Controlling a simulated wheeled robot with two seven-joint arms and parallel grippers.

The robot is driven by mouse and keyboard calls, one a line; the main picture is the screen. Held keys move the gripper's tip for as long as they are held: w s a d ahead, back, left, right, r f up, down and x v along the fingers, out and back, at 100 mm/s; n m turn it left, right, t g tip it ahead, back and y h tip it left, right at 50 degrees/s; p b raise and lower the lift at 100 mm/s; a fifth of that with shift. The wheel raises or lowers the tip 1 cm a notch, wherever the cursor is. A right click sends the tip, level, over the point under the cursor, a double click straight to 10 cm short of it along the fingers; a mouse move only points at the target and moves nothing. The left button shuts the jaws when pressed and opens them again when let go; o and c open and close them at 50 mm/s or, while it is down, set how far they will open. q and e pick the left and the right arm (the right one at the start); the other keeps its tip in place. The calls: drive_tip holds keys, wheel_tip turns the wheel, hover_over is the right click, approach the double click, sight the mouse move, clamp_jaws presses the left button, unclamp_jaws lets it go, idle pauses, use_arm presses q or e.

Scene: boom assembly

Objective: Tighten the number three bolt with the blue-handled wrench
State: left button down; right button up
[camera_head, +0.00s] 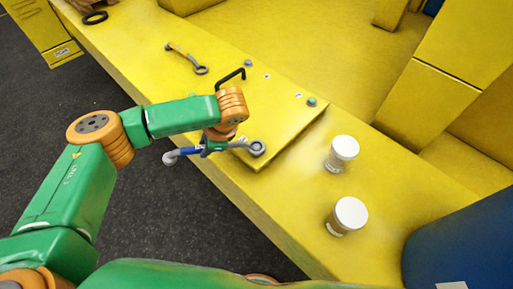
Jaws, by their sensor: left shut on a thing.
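My left gripper (212,148) is shut on the blue-handled wrench (189,151), around the middle of its handle. The wrench lies roughly level across the picture. Its right ring end (257,148) is over the near edge of the yellow plate (270,125); its left end (170,157) sticks out past the bench edge. I cannot tell whether the ring touches the plate or sits around a bolt. Bolt heads show at the plate's far corner (249,63) and right corner (311,102). Which is number three cannot be read. My right gripper is not in view.
A black bent handle (231,75) rises from the plate. Two white-capped jars (342,151) (348,214) stand right of the plate. A blue barrel (465,240) is at the lower right.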

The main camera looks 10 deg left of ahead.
use_arm(q)
drive_tip(key=shift+w+m, duration=0.4)
drive_tip(key=shift+w, duration=0.05)
drive_tip(key=shift+a, duration=0.1)
drive_tip(key=shift+w+m+t, duration=0.3)
drive_tip(key=shift+w, duration=0.05)
drive_tip(key=shift+w, duration=0.1)
drive_tip(key=shift+w+a+m, duration=0.1)
drive_tip(key=shift+w+m, duration=0.2)
drive_tip(key=shift+m, duration=0.1)
drive_tip(key=shift+w+h, duration=0.25)
drive_tip(key=shift+h, duration=0.05)
drive_tip(key=shift+w+m+t, duration=0.1)
drive_tip(key=shift+m+t, duration=0.2)
drive_tip(key=shift+m, duration=0.1)
